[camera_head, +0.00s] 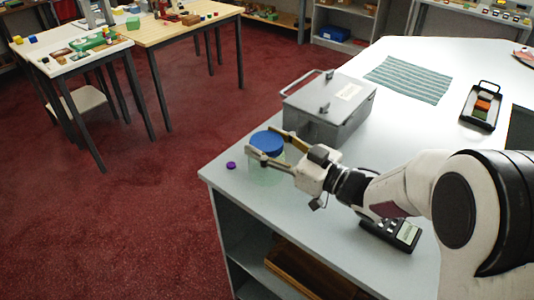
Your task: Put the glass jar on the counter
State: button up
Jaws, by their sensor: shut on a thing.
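The glass jar (266,174) is clear and greenish with a blue lid. It is upright at the near left corner of the grey counter (318,232). My gripper (267,146) is shut on the jar, with its two fingers on either side just below the lid. The jar's base appears at or close to the counter top; I cannot tell whether it touches.
A grey metal box (330,105) with a handle stands right behind the jar. A small purple disc (231,165) lies left of it. A calculator-like device (391,232) lies under my arm. A striped cloth (409,79) and black tray (481,106) lie farther back.

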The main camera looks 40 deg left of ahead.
jog(key=shift+f, duration=1.7)
jog(key=shift+f, duration=0.1)
jog(key=o, duration=1.8)
jog(key=shift+f, duration=0.1)
jog(key=shift+o, duration=0.2)
jog(key=shift+d, duration=0.7)
jog(key=d, duration=1)
jog(key=shift+d, duration=0.3)
jog(key=shift+w+r, duration=0.1)
jog(key=shift+r, duration=0.1)
